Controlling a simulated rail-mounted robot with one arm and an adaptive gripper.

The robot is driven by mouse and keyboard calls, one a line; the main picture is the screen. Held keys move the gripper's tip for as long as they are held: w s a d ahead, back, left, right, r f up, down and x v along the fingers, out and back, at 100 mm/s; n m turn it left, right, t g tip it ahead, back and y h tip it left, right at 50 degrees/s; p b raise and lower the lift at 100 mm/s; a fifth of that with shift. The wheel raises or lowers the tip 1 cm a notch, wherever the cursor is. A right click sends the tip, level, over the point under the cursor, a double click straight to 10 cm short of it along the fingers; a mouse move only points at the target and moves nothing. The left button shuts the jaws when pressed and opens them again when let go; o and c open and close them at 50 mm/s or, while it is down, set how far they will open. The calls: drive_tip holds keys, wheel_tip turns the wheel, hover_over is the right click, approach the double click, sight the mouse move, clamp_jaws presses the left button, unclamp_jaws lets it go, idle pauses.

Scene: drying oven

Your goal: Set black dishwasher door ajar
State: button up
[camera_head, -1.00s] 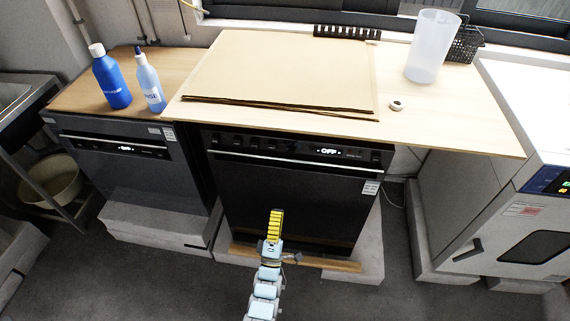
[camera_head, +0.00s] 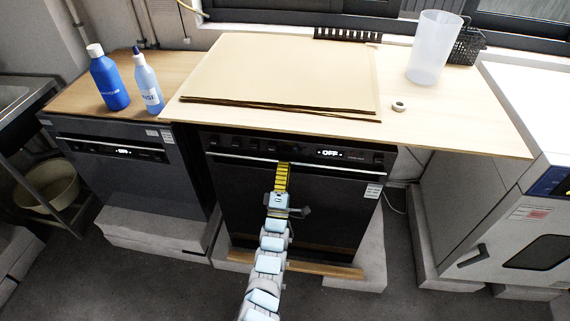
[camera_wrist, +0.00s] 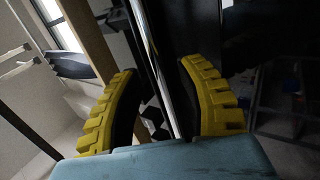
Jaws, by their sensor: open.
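The black dishwasher (camera_head: 320,210) stands under the middle of the worktop, its door looking shut. A thin silver handle bar (camera_head: 335,167) runs across the top of the door, below a panel whose display reads OFF. My gripper (camera_head: 283,167) has yellow ribbed fingers and is at the middle of this bar in the head view. In the wrist view my gripper (camera_wrist: 160,68) is open, and the shiny bar (camera_wrist: 152,55) runs between its two fingers. I cannot tell whether either finger touches it.
A dark grey dishwasher (camera_head: 125,178) stands to the left, with two blue bottles (camera_head: 110,80) above it. A white oven (camera_head: 500,215) stands to the right. A wooden strip (camera_head: 320,265) lies at the black dishwasher's base. Floor in front is clear apart from my arm.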

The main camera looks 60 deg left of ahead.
drive_tip(key=shift+x, duration=0.8)
clamp_jaws()
drive_tip(key=shift+s+d+r, duration=0.1)
drive_tip(key=shift+s+d, duration=0.2)
drive_tip(key=shift+d, duration=0.1)
drive_tip(key=s+d+f+t+y, duration=0.1)
drive_tip(key=s+d, duration=0.4)
drive_tip(key=d, duration=0.3)
drive_tip(key=shift+s+f+y, duration=0.15)
drive_tip(key=shift+s+y, duration=0.1)
drive_tip(key=shift+y, duration=0.15)
